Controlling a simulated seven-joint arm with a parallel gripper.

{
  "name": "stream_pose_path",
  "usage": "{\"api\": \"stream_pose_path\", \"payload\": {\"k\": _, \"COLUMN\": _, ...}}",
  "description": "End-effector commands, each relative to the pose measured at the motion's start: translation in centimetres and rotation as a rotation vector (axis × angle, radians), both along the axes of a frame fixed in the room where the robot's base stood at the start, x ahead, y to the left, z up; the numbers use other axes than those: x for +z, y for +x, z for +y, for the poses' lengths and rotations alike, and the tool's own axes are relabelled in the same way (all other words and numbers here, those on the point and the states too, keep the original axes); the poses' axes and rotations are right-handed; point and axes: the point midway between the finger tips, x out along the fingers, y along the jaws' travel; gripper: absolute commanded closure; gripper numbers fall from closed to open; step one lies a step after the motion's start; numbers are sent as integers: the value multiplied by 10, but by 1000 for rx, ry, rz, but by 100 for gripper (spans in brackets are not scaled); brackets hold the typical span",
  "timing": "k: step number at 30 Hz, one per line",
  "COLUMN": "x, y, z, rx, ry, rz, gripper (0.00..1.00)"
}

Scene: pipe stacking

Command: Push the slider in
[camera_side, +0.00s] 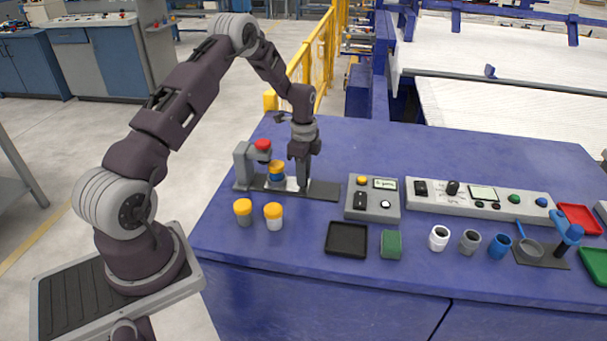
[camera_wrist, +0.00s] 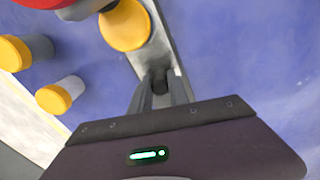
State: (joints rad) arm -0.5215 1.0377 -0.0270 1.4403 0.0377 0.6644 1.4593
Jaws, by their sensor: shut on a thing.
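The slider's dark knob (camera_wrist: 159,86) sits between my fingertips in the wrist view. My gripper (camera_wrist: 160,78) is shut on it from above, and it also shows in the side view (camera_side: 304,188). The slider runs on a long dark rail (camera_side: 325,191) at the left of the table. A yellow-topped blue pipe stack (camera_side: 277,172) stands on the rail just left of my gripper. Its yellow top (camera_wrist: 125,25) shows in the wrist view. A grey press with a red head (camera_side: 263,145) stands at the rail's left end. My fingers hide most of the knob in the side view.
Two yellow-capped pieces (camera_side: 243,211) (camera_side: 273,215) stand in front of the rail. A grey control box (camera_side: 372,205) is right of the rail. A black tray (camera_side: 346,240) and a green block (camera_side: 391,245) lie in front of the box. Several cups stand further right.

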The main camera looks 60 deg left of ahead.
Motion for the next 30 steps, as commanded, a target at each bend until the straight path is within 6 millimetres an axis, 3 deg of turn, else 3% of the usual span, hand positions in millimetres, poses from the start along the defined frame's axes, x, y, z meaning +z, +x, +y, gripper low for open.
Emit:
{"api": "stream_pose_path", "payload": {"k": 20, "x": 1, "y": 0, "z": 1, "rx": 1, "ry": 1, "rz": -1, "gripper": 100}}
{"api": "stream_pose_path", "payload": {"k": 30, "x": 1, "y": -26, "z": 28, "rx": 3, "ry": 2, "rz": -1, "gripper": 100}}
